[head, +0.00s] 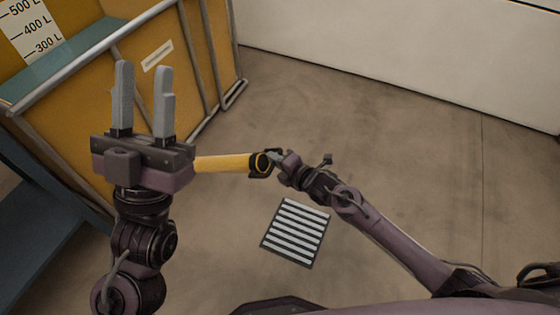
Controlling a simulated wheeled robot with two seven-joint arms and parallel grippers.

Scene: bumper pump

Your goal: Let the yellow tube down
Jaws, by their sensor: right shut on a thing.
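The yellow tube (222,163) lies roughly level across the middle of the head view, with a black band at its right end. My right gripper (266,160) is shut on that banded right end. The tube's left part is hidden behind my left gripper (144,95). The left gripper's two grey fingers point up and stand apart, with nothing between them. I cannot tell how high the tube is above the floor.
A large yellow container (188,62) with a metal tube frame and a litre scale (32,30) stands at the left. A striped grate (296,233) lies on the floor below my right gripper. A pale wall (420,55) runs along the back. The floor (370,125) between is clear.

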